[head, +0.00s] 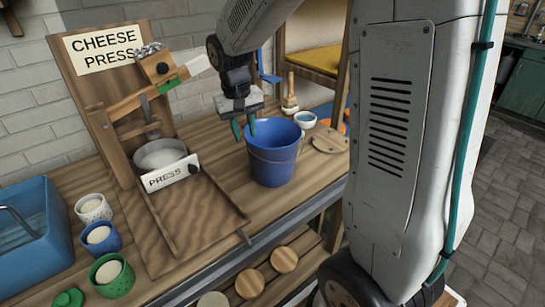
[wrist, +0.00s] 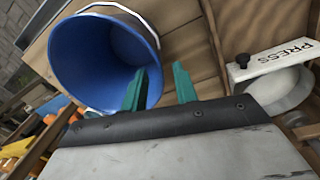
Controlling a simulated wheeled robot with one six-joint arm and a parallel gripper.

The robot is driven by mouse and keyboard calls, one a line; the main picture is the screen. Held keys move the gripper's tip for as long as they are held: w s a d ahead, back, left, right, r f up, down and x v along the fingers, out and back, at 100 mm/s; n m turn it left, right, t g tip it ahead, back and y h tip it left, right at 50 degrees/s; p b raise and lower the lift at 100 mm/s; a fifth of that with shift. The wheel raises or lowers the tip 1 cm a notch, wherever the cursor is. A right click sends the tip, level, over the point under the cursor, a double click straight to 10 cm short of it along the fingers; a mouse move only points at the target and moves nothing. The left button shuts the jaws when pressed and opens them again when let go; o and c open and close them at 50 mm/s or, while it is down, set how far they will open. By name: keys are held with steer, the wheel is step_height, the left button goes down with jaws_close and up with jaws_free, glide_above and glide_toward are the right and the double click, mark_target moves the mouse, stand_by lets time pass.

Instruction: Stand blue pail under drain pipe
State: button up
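The blue pail (head: 272,160) stands upright on the wooden bench, right of the cheese press. In the wrist view its open mouth and empty inside (wrist: 95,60) show, with a pale wire handle along the rim. My gripper (head: 243,130) is at the pail's left rim, its two teal fingers apart. In the wrist view, one finger of the gripper (wrist: 160,85) overlaps the pail's inside and the other lies outside the rim. I cannot tell whether either touches the wall. I cannot make out a drain pipe for certain; a small dark stub (head: 244,237) shows at the press board's front corner.
The cheese press (head: 125,95) with its pot (head: 160,154) and PRESS label stands left of the pail. White, blue and green cups and a blue basin (head: 30,235) are further left. A small bowl (head: 305,119) and round board (head: 330,141) lie right of the pail.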

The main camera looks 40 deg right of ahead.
mark_target(250, 156)
steer(key=f, duration=0.4)
steer(key=d+f, duration=0.1)
steer(key=f, duration=0.1)
steer(key=shift+s+f, duration=0.2)
steer(key=shift+f, duration=0.05)
steer(key=shift+a, duration=0.1)
jaws_close()
